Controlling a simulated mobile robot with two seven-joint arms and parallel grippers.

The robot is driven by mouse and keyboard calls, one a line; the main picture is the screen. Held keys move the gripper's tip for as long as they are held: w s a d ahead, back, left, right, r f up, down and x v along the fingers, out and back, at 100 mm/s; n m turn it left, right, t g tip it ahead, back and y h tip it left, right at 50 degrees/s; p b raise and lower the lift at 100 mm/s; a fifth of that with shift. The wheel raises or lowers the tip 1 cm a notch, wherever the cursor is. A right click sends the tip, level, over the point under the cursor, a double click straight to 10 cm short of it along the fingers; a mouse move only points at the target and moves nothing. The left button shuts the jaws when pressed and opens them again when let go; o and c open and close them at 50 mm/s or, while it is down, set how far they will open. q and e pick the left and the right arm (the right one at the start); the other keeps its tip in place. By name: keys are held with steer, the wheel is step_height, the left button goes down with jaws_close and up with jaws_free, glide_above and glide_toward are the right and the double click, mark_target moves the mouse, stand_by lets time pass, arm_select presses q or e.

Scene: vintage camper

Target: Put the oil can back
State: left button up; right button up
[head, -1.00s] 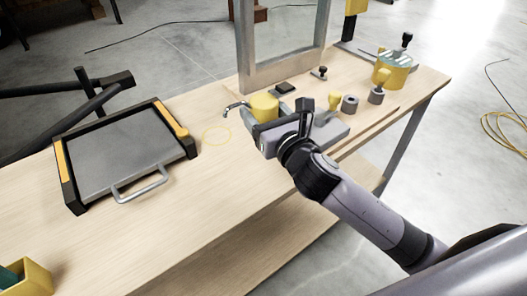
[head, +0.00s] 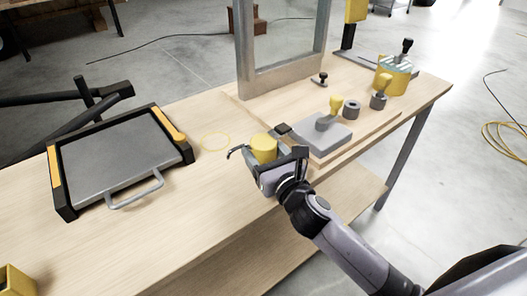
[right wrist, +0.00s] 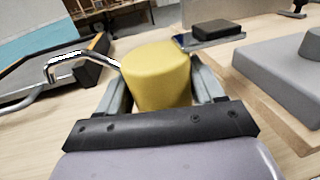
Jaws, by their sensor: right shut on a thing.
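The oil can (head: 263,149) is a yellow cylinder with a thin bent metal spout pointing left. My right gripper (head: 262,160) is shut on it, with one finger on each side, and the can looks upright. In the right wrist view the yellow can (right wrist: 157,75) sits between the two fingers of the gripper (right wrist: 155,95), its spout reaching left. Whether its base touches the table cannot be told. My left gripper is not in view.
A black-framed grey tray with a handle (head: 120,160) lies left of the ring. A grey block (head: 318,139), small grey and yellow parts and a yellow tin (head: 393,80) stand to the right. A metal frame (head: 285,75) rises behind. The tabletop (head: 190,205) in front is clear.

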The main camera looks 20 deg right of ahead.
steer(key=shift+f, duration=0.2)
steer(key=o, duration=1.2)
steer(key=shift+r, duration=0.1)
steer(key=shift+r, duration=0.1)
steer(key=s+d, duration=0.2)
steer(key=s, duration=0.9)
steer(key=shift+s+b, duration=0.3)
steer(key=shift+s, duration=0.1)
